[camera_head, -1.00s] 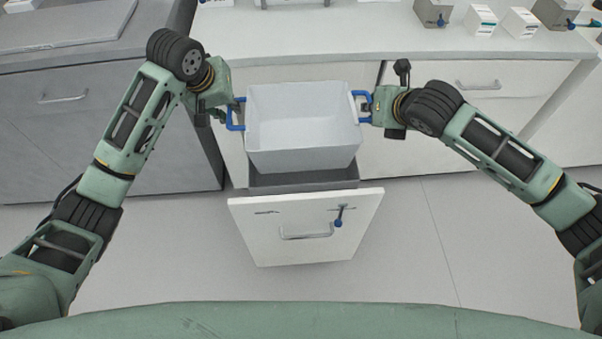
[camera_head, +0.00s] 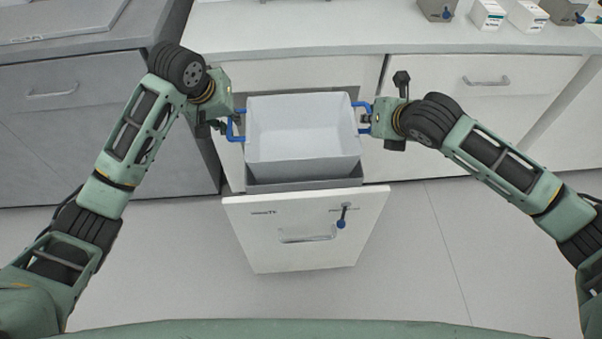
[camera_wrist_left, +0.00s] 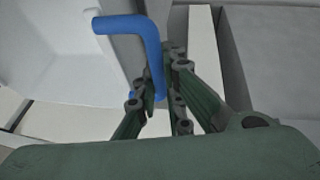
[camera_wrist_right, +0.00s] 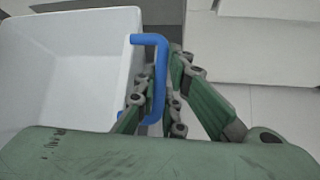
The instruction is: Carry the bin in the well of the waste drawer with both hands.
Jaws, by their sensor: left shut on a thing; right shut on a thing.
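The white bin (camera_head: 303,138), open at the top and empty, is level over the well of the pulled-out waste drawer (camera_head: 306,232). A grey rim (camera_head: 305,184) of the drawer's well shows just below the bin's front; the bin's underside is hidden. My left gripper (camera_head: 236,126) is shut on the bin's left blue handle, which shows in the left wrist view (camera_wrist_left: 150,45). My right gripper (camera_head: 366,119) is shut on the right blue handle, which shows in the right wrist view (camera_wrist_right: 157,75).
The white counter (camera_head: 330,30) runs behind the drawer, with small boxes (camera_head: 488,14) at its back right. A grey cabinet (camera_head: 90,130) stands at the left. The floor (camera_head: 420,240) in front is clear. A blue-tipped key or lever (camera_head: 342,222) sticks out of the drawer front.

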